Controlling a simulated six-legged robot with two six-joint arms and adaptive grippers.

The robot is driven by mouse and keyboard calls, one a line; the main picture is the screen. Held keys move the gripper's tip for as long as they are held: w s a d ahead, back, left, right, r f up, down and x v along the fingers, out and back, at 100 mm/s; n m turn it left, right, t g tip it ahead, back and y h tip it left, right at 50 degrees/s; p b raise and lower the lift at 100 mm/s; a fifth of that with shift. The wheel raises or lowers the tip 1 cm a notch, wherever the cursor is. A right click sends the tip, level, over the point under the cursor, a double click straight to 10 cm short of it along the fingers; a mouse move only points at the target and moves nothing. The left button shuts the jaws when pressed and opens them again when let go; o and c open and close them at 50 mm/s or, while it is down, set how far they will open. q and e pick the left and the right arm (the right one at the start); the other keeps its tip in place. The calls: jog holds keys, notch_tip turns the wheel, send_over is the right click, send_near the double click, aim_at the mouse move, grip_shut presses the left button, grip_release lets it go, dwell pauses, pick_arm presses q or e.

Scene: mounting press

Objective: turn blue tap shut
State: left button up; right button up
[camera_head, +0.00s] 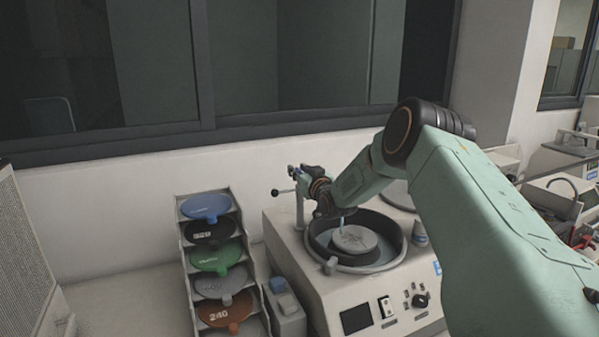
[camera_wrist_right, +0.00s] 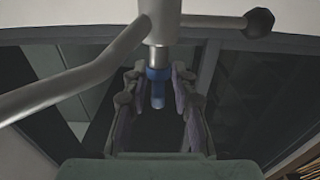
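The blue tap (camera_wrist_right: 157,88) hangs below a grey metal post (camera_wrist_right: 159,58) in the right wrist view. My right gripper (camera_wrist_right: 157,72) is open, with one finger on each side of the tap. A gap shows between the tap and each finger. In the head view my right gripper (camera_head: 299,175) is by the upright water pipe (camera_head: 300,210) at the back left of the grinding machine (camera_head: 305,290). The tap is small there and mostly covered by the gripper. My left gripper is not in view.
A black-knobbed lever (camera_head: 283,191) sticks out left of the pipe. The machine's round bowl (camera_head: 390,262) holds a grey disc (camera_head: 354,239). A rack of coloured discs (camera_head: 190,270) stands to the left. A wall with a dark window lies behind.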

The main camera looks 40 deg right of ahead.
jog(key=shift+s+r, duration=0.2)
jog(key=shift+s, duration=0.1)
grip_shut()
jog(key=shift+m+h, duration=0.3)
jog(key=shift+h, duration=0.1)
jog(key=shift+w+a+m+g+h, duration=0.1)
jog(key=shift+m+g+h, duration=0.2)
jog(key=shift+g+h, duration=0.15)
jog(key=m+g+h+b, duration=0.1)
jog(key=m+g+h, duration=0.1)
jog(key=m+h, duration=0.1)
jog(key=shift+g+h, duration=0.25)
jog(key=shift+h, duration=0.4)
jog(key=m+g+h+b, duration=0.1)
jog(key=m+g+h, duration=0.2)
jog(key=shift+w, duration=0.1)
jog(key=m+g+h+b, duration=0.2)
jog(key=g+b, duration=0.1)
jog(key=g, duration=0.1)
jog(key=shift+f+m, duration=0.15)
jog(key=shift+m, duration=0.25)
jog(key=shift+m+g+h+b, duration=0.5)
jog(key=shift+m+g+b, duration=0.5)
jog(key=shift+g+b, duration=0.75)
jog(key=shift+t, duration=0.25)
